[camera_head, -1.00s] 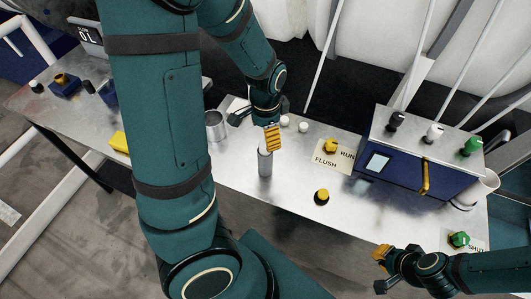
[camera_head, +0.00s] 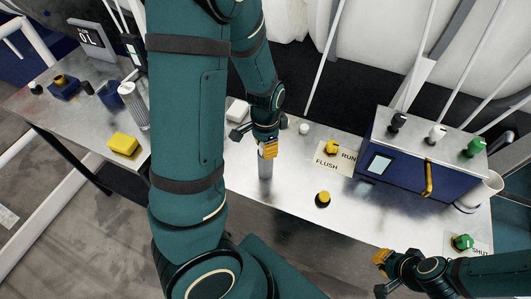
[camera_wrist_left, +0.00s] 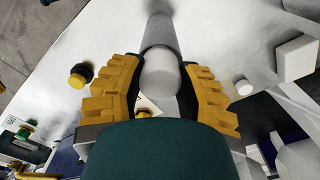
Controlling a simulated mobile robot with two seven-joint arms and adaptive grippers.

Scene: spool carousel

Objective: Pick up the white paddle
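No flat white paddle shows clearly; I cannot tell which white thing bears that name. A grey upright cylinder (camera_head: 265,165) stands on the metal table, below my left gripper (camera_head: 268,148). In the left wrist view, a rounded whitish end (camera_wrist_left: 161,76) of it lies between the yellow fingers of the left gripper (camera_wrist_left: 160,85). The fingers stand apart on both sides, with a narrow gap visible; a firm hold does not show. My right gripper (camera_head: 381,257) is at the lower right with yellow fingertips; its opening is unclear.
A white block (camera_head: 237,110) and small white knob (camera_head: 304,128) are near the left gripper. A yellow-topped button (camera_head: 322,199) stands in front. A blue box (camera_head: 420,165) with knobs is right.

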